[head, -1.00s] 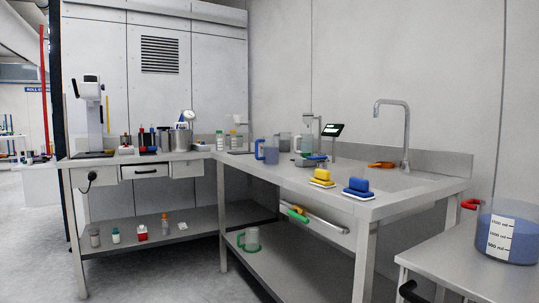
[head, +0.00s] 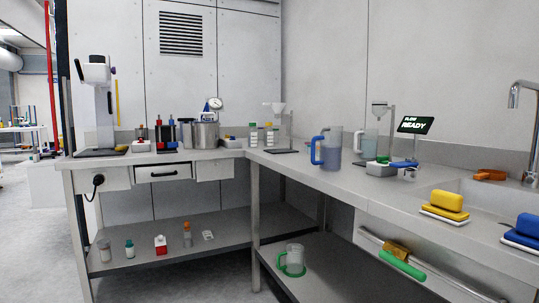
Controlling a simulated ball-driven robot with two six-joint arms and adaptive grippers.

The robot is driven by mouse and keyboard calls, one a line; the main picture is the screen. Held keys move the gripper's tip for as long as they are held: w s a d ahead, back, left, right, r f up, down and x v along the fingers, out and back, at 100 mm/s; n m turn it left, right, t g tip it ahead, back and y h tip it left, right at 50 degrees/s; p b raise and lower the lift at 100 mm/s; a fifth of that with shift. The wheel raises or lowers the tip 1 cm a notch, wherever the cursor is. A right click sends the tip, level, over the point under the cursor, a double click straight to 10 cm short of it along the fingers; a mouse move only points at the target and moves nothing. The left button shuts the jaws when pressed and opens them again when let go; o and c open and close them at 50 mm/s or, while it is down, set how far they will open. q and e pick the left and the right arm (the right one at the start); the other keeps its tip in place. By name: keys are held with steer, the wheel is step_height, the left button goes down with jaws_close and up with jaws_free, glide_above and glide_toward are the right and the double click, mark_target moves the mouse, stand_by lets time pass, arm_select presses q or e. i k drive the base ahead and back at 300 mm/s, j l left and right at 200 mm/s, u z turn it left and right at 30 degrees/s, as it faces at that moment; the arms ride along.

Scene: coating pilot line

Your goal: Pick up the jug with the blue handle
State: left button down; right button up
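The jug with the blue handle (head: 331,150) stands upright on the right-hand steel bench. It is clear with bluish-grey contents, and its blue handle points left. A second jug (head: 292,260), clear with a green handle and green base, stands on the shelf below that bench. Neither of my grippers shows in the head view.
The steel bench (head: 400,196) has a free strip in front of the jug. A yellow sponge (head: 446,200) lies to the right, near a tap (head: 535,110).

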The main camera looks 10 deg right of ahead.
mark_target(331, 143)
steer(key=i+j, duration=0.1)
steer(key=i, duration=1.35)
steer(key=i+z, duration=0.4)
steer(key=i+j+z, duration=0.15)
steer(key=z, duration=0.2)
steer(key=i+j+z, duration=0.2)
steer(key=z, duration=0.2)
steer(key=i, duration=0.1)
